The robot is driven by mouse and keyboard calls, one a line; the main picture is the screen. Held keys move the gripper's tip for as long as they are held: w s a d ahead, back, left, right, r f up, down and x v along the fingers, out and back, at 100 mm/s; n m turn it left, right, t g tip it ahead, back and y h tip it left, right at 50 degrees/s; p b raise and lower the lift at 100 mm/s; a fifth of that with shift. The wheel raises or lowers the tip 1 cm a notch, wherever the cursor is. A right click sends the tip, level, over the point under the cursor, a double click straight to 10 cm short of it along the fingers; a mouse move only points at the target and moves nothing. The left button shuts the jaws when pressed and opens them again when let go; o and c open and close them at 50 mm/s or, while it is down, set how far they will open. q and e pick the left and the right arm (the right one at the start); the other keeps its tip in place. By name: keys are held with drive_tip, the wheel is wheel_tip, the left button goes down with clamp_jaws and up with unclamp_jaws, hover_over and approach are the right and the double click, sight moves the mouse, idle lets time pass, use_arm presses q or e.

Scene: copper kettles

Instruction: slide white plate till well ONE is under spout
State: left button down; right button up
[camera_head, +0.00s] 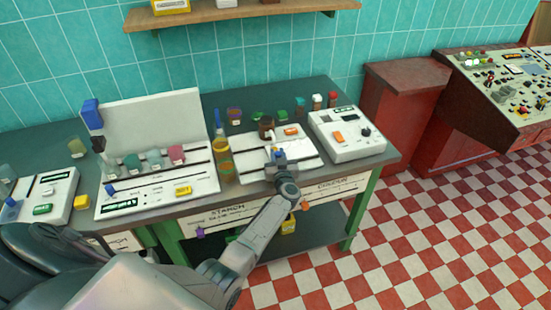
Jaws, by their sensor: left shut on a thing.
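My left gripper (279,157) reaches in from the bottom over the front of the bench. It is shut at a white plate-like piece (304,150) on the bench, right of centre. The grip itself is small and partly hidden by the gripper. Dark strips show on the white surface, and a small brown jar (266,125) and an orange piece (291,131) are at its back. I cannot make out the well numbers or the spout at this size. My right gripper is not in view.
A white instrument (345,148) with a dark knob stands close on the right. A tall amber cylinder (224,163) stands close on the left, beside a white panel rig (152,122) with coloured vials. Small bottles line the back. The checkered floor is clear at right.

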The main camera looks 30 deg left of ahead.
use_arm(q)
drive_tip(key=shift+w+d, duration=0.1)
drive_tip(key=shift+d, duration=0.05)
drive_tip(key=c, duration=1.3)
unclamp_jaws()
drive_tip(key=shift+w+d, duration=0.1)
drive_tip(key=shift+s+d, duration=0.1)
drive_tip(key=shift+s, duration=0.1)
drive_tip(key=v, duration=1)
drive_tip(key=shift+d, duration=0.15)
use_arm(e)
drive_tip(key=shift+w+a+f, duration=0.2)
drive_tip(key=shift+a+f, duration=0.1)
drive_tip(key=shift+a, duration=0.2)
use_arm(q)
drive_tip(key=shift+d, duration=0.1)
